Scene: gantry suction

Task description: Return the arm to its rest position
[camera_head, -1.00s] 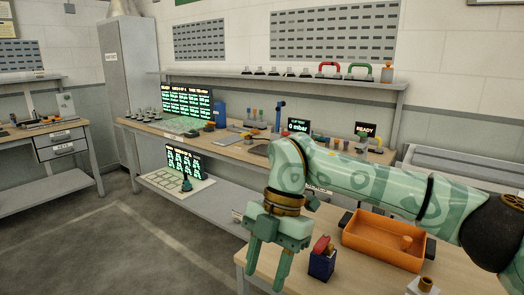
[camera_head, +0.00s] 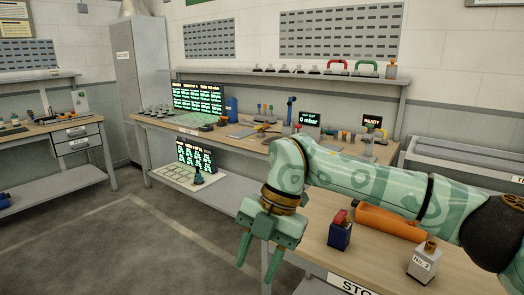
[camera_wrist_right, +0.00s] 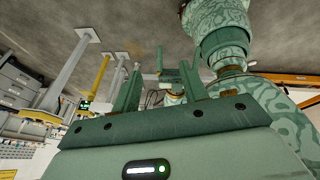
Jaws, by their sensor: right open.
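My right arm reaches in from the right in the head view, its patterned green links bent at the elbow. My right gripper (camera_head: 257,262) hangs down at the left end of that arm, in front of the left edge of the near bench. Its two fingers are apart with nothing between them. In the right wrist view, the gripper's fingers (camera_wrist_right: 160,78) also stand apart and empty, with my patterned arm links behind them. My left gripper shows in neither view.
A long workbench (camera_head: 215,132) stands behind. Open floor (camera_head: 110,240) lies left.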

